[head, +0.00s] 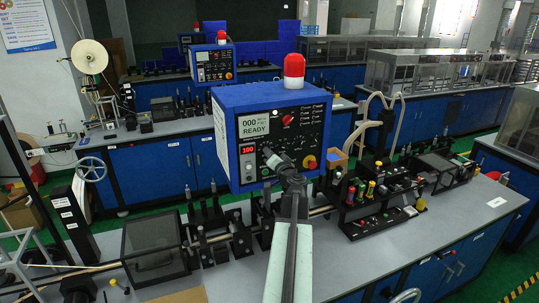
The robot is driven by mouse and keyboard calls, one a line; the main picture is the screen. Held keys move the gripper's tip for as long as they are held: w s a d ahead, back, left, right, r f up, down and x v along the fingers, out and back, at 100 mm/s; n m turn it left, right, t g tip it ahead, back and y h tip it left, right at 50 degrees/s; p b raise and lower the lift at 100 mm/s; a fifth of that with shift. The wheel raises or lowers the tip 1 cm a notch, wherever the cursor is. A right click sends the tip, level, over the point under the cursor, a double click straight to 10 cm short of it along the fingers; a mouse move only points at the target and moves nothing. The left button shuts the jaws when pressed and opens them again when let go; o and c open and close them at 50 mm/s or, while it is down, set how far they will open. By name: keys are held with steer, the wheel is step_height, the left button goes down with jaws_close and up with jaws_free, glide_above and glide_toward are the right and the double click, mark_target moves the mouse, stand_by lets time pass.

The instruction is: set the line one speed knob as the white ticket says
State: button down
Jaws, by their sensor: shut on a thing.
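A blue control box (228,96) with a red lamp (294,68) stands at the centre. Its pale display (254,126) reads "000" and "READY", and a small red readout (248,149) shows 100. A red knob (288,119) and a red button on yellow (309,162) are on its black face. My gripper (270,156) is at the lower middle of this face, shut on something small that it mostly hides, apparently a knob. The knob's pointer and scale cannot be read. I cannot tell which white label is the ticket.
Black tape machinery (375,200) runs along the grey bench (460,225) below the box. A smoky clear cover (155,248) stands at left. A second blue control box (213,65) and a white reel (89,57) are behind. The bench's right end is mostly clear.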

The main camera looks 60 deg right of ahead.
steer(key=c, duration=1.5)
jaws_free()
steer(key=shift+s, duration=0.15)
steer(key=v, duration=0.7)
steer(key=shift+s+a, duration=0.2)
steer(key=shift+a, duration=0.05)
